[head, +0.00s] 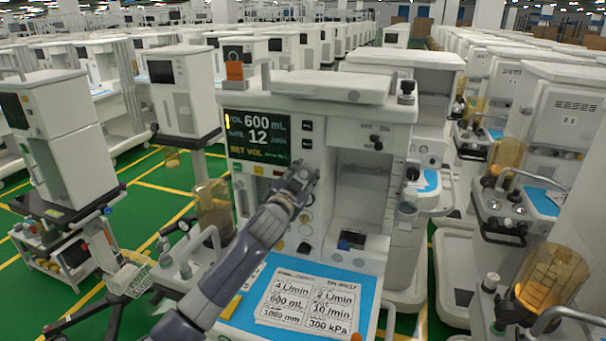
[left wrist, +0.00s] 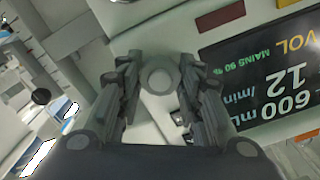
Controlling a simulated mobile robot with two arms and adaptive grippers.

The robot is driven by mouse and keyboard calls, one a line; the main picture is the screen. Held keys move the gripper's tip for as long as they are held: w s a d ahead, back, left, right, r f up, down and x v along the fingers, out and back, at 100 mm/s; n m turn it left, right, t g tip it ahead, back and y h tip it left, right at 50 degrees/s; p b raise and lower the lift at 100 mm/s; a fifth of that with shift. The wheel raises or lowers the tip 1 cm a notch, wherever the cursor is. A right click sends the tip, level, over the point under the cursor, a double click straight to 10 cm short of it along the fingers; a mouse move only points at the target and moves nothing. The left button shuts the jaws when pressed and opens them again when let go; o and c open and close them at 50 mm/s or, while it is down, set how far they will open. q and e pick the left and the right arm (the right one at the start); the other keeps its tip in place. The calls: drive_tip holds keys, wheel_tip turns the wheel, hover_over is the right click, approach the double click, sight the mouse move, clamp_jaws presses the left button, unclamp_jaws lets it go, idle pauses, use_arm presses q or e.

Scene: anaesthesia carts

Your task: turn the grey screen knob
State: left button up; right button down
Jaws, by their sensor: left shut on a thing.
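The grey screen knob (left wrist: 160,76) shows as a round pale grey cap between the two fingers of my left gripper (left wrist: 161,88) in the left wrist view. The fingers are closed on its sides. In the head view my left gripper (head: 303,180) is at the front panel, just right of and below the screen, and hides the knob. The dark screen (head: 257,136) reads 600 mL and 12 /min, with SET VOL in yellow below. The screen also shows, turned over, in the left wrist view (left wrist: 262,85). My right gripper is not in view.
A white card (head: 306,300) with printed values, including 600 mL and 10 /min, lies on the blue work surface (head: 245,318) below. An amber canister (head: 213,208) stands left of the machine. More carts crowd both sides. Green floor shows at the left.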

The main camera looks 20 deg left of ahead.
use_arm(q)
drive_tip(key=shift+m, duration=0.5)
drive_tip(key=o, duration=1.1)
drive_tip(key=shift+c, duration=0.2)
drive_tip(key=s, duration=1.2)
drive_tip(key=shift+a, duration=0.25)
